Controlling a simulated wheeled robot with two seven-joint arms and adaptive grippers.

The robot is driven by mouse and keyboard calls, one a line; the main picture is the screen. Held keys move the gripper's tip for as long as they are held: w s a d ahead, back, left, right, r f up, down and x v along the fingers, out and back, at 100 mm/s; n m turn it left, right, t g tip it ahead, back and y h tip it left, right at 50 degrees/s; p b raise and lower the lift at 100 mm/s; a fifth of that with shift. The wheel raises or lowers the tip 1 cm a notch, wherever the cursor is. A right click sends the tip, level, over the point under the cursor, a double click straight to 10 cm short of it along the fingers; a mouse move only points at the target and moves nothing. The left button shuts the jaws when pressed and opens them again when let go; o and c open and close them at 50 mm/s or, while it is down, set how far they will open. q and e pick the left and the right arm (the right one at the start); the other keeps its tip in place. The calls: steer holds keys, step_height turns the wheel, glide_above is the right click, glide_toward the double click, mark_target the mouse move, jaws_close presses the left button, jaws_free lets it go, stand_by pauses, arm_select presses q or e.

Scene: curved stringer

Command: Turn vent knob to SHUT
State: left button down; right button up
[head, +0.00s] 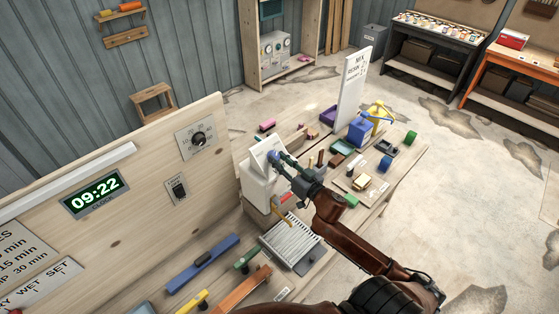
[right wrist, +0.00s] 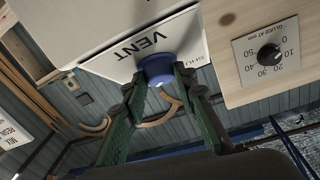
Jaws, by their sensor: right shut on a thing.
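The vent knob is blue and round. In the head view the knob (head: 272,155) sits on the sloped white face of a white box (head: 258,188) on the bench. In the right wrist view the knob (right wrist: 156,67) shows below the word VENT on a white plate (right wrist: 118,62). My right gripper (head: 278,161) has its green fingers closed on either side of the knob; the fingers also show in the right wrist view (right wrist: 158,84). The knob's pointer and the SHUT mark cannot be made out. My left gripper is in neither view.
A wooden panel (head: 110,165) with a clock, a dial (head: 198,139) and a switch stands left of the box. A white sign (head: 352,88) stands behind it. A white ribbed rack (head: 290,238), clamps and small blocks crowd the bench around my right arm.

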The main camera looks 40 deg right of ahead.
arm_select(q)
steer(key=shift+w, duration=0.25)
arm_select(e)
steer(key=shift+c, duration=0.5)
